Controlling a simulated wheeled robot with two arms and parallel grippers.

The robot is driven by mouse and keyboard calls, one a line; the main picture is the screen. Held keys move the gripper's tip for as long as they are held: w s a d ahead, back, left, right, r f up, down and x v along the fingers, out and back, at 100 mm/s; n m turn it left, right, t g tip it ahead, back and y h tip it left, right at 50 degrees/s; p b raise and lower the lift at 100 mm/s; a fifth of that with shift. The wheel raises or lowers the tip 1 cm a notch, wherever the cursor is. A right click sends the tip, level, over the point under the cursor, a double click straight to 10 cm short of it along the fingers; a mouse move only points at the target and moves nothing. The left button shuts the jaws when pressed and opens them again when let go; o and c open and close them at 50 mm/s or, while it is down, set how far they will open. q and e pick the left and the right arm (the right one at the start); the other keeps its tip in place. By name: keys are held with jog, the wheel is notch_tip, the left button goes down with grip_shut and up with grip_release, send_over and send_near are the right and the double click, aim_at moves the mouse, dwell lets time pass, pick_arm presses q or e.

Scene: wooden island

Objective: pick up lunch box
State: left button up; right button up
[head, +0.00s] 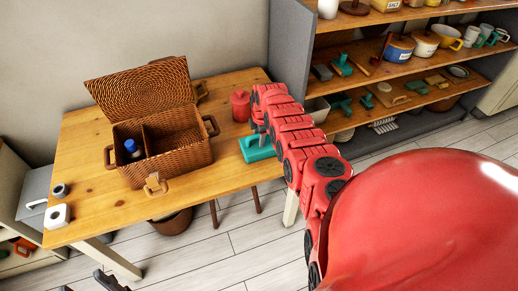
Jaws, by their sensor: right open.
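A teal box (250,154), which looks like the lunch box, lies on the right part of the wooden table. My right arm reaches in from the lower right. Its gripper (262,138) is open, with its fingertips pointing down at the box. The arm hides part of the box, and I cannot tell whether the fingers touch it. Dark pieces at the bottom left edge look like part of my left gripper (108,282), mostly cut off by the frame.
A wicker basket (180,153) with its lid open stands on the table (215,185), holding a blue bottle-like item (131,148). A red canister (240,106) stands behind the teal box. White and dark small items sit at the left. Shelves (385,75) with crockery stand at the right.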

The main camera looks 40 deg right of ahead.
jog(key=shift+r, duration=0.1)
jog(key=shift+c, duration=0.4)
grip_shut()
dwell(0.8)
